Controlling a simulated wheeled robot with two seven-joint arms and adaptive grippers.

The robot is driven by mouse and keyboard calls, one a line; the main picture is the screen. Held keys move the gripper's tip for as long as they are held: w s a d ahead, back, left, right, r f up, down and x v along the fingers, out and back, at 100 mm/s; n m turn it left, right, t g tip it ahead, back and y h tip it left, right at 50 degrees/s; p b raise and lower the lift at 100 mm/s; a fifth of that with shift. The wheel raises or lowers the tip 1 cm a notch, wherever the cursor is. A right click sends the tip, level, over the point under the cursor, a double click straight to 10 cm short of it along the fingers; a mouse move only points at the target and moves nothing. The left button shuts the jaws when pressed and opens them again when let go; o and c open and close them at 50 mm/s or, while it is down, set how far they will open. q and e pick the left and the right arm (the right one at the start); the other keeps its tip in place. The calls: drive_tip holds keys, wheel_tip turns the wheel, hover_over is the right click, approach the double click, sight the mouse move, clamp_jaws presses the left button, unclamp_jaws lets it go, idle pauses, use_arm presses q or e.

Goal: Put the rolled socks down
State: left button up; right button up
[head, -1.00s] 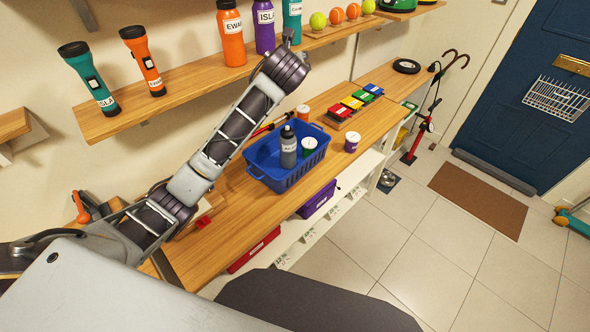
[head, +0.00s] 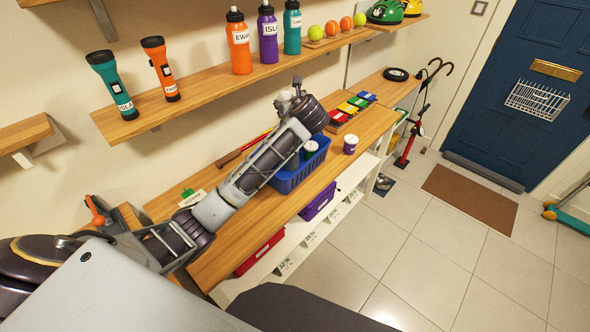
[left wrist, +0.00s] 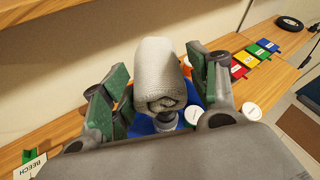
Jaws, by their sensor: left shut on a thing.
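The rolled socks (left wrist: 160,75), a pale grey knitted bundle, are between the green-padded fingers of my left gripper (left wrist: 158,90) in the left wrist view. The gripper is shut on them. In the head view my left gripper (head: 292,98) is at the end of my arm, above the back of the bench near the blue basket, and the socks cannot be made out there. The blue basket (head: 290,183) stands on the wooden bench (head: 222,248), partly hidden by my arm. In the left wrist view it shows below the socks. My right gripper is not in view.
Bottles (head: 240,42) and torches (head: 160,69) stand on the shelf above. The bench's front left part is clear.

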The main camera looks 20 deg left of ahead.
use_arm(q)
drive_tip(key=shift+s+a+f+n+y, duration=0.3)
drive_tip(key=shift+s+f, duration=0.2)
drive_tip(key=shift+s, duration=0.1)
drive_tip(key=shift+s+a+f+n+g+y, duration=0.2)
drive_tip(key=shift+s+a+f+n+g, duration=0.15)
drive_tip(key=shift+s, duration=0.15)
drive_tip(key=shift+s+a+f+n+g+y, duration=0.25)
drive_tip(key=shift+s+a, duration=0.1)
drive_tip(key=shift+s, duration=0.1)
drive_tip(key=shift+f, duration=2.55)
drive_tip(key=shift+f, duration=2.5)
